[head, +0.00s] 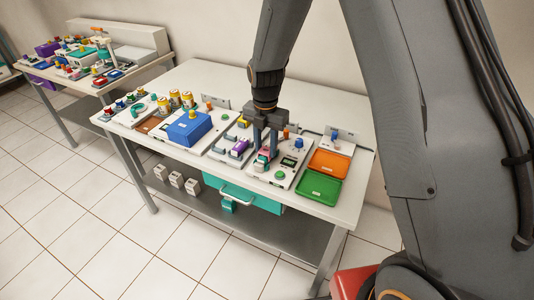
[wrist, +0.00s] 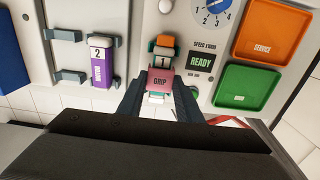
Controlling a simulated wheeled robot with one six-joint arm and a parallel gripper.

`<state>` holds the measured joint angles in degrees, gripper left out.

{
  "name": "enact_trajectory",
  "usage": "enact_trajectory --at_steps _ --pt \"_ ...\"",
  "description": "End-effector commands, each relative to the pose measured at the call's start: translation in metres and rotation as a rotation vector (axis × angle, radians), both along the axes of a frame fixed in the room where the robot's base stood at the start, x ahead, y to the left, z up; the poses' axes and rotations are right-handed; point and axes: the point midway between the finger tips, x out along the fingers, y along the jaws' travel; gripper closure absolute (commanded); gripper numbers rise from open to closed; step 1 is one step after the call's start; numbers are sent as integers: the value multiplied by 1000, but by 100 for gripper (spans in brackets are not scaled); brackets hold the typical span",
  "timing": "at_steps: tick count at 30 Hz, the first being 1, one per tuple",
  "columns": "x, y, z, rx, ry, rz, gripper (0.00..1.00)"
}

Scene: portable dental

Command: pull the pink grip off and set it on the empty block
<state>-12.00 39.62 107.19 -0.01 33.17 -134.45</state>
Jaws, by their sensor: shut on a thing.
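The pink grip (wrist: 161,84), labelled GRIP, is between the two dark fingers of my gripper (wrist: 160,98) in the wrist view. My gripper is shut on it. A white part marked 1 and an orange and green piece show just beyond the grip, and a pale piece shows below it. I cannot tell whether the grip is still seated. In the head view the grip (head: 263,155) is partly hidden by my gripper (head: 265,148) over the control panel. I cannot clearly make out the empty block.
A purple piece (wrist: 101,65) marked 2 stands left of my gripper among grey brackets (wrist: 69,76). Right are a READY display (wrist: 201,61), a numbered dial (wrist: 211,10), an orange tray (wrist: 267,29) and a green tray (wrist: 246,87). A blue box (head: 189,128) stands farther left.

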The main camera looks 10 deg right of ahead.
Motion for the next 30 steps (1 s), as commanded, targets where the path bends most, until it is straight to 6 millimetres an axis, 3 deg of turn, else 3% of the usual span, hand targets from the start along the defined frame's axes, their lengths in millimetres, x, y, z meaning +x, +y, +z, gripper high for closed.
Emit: enact_trajectory --at_steps 30 --pt "0 0 19 0 0 0 97"
